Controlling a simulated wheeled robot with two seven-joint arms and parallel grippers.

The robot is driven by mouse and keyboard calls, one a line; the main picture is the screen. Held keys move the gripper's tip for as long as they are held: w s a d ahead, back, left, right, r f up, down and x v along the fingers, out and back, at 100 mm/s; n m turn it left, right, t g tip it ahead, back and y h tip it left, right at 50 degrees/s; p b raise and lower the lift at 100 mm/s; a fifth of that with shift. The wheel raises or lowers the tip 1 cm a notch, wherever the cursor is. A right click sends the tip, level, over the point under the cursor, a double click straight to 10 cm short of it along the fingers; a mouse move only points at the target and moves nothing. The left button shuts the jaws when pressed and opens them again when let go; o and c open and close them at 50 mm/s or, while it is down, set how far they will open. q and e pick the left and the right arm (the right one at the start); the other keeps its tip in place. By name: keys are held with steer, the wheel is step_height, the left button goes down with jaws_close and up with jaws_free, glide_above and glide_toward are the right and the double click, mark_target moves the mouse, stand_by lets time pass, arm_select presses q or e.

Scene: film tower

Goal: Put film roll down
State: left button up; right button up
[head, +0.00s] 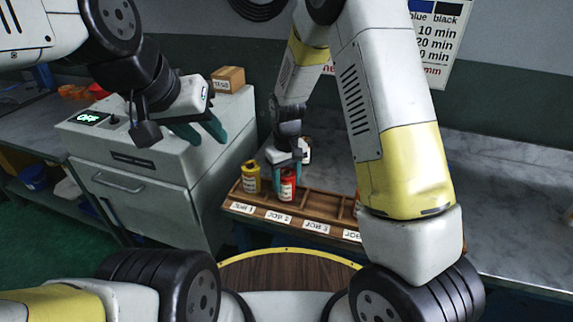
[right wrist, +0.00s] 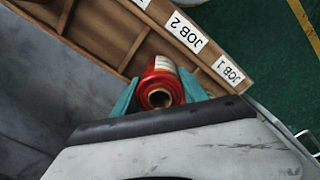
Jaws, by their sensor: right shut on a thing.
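A red film roll (head: 288,186) stands upright between the teal fingers of my right gripper (head: 288,170), which is shut on it. The roll is at the JOB 2 compartment of the wooden tray (head: 265,213); I cannot tell whether it touches the tray floor. In the right wrist view the red roll (right wrist: 160,82) shows its hollow end between the fingers, beside the tray (right wrist: 112,45). A yellow film roll (head: 251,178) stands in the JOB 1 compartment. My left gripper (head: 200,131) is open and empty above the grey cabinet.
The grey cabinet (head: 150,190) with an OFF display stands left of the tray, with a small cardboard box (head: 228,79) on top. A pale container (head: 305,150) is partly hidden behind my right gripper. The marble counter (head: 510,200) at right is clear.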

steer(key=o, duration=1.5)
steer(key=shift+f, duration=0.1)
steer(key=shift+o, duration=0.2)
step_height(320, 180, up, 12)
steer(key=shift+f, duration=0.1)
steer(key=s+d+r+m+t+y, duration=0.1)
steer(key=s+d+r+m+t, duration=0.2)
steer(key=s+d+r, duration=0.4)
steer(key=s+d+r+m+t+y, duration=0.1)
steer(key=s+d+r+m+t, duration=0.1)
steer(key=s+d+r, duration=0.5)
steer(key=s+r+t, duration=0.1)
steer(key=s+r, duration=0.2)
steer(key=s, duration=0.2)
steer(key=shift+s+m, duration=0.35)
steer(key=shift+m, duration=0.05)
steer(key=shift+d+r, duration=0.1)
